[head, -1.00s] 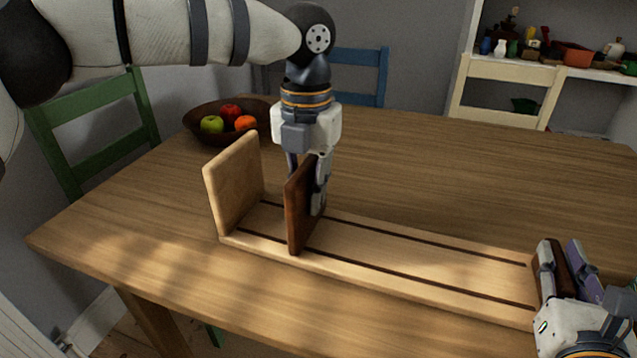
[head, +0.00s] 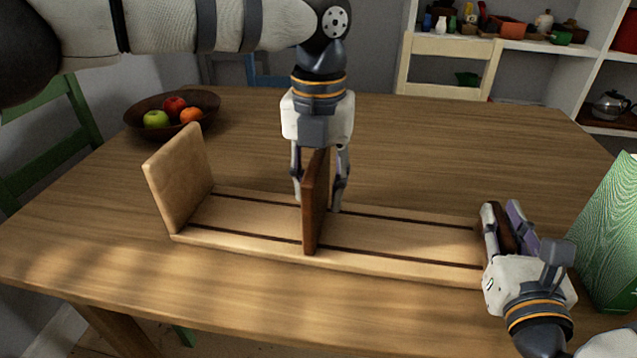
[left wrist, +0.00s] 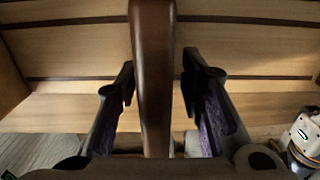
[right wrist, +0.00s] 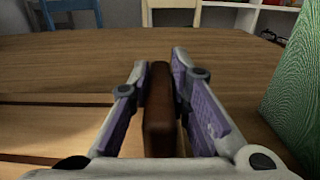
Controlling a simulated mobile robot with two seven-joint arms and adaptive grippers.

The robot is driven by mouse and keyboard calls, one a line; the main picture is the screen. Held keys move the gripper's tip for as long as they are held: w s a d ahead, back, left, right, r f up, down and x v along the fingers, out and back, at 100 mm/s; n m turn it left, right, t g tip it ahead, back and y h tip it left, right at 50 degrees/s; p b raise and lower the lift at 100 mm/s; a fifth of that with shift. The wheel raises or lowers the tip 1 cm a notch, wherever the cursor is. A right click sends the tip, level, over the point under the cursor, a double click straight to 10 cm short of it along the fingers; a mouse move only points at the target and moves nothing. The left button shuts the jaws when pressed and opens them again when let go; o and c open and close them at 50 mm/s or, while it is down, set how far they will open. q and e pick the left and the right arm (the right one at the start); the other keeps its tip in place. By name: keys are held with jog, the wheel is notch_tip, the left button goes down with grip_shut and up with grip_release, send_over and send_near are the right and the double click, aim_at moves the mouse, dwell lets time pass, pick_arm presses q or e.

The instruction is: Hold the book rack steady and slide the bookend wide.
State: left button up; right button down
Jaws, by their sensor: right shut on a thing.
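The pale wooden book rack (head: 390,237) lies on the table, with two dark grooves and an upright pale end board (head: 180,178) at its left. The dark brown bookend (head: 314,205) stands upright around the middle of the rack; it also shows in the left wrist view (left wrist: 154,70). My left gripper (head: 320,205) points down over the bookend, one finger each side. My right gripper (head: 508,215) is shut on the dark brown end board (right wrist: 160,112) at the rack's right end.
A bowl of fruit (head: 205,106) stands at the back left of the table. A green patterned object (head: 612,240) stands close to the right of my right gripper. Chairs and a shelf are behind. The table behind the rack is clear.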

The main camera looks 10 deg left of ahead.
pick_arm(q)
notch_tip(320, 180, up, 12)
jog(key=shift+r, duration=0.1)
pick_arm(e)
jog(key=shift+d, duration=0.1)
dwell(0.4)
jog(key=c, duration=1.4)
grip_release()
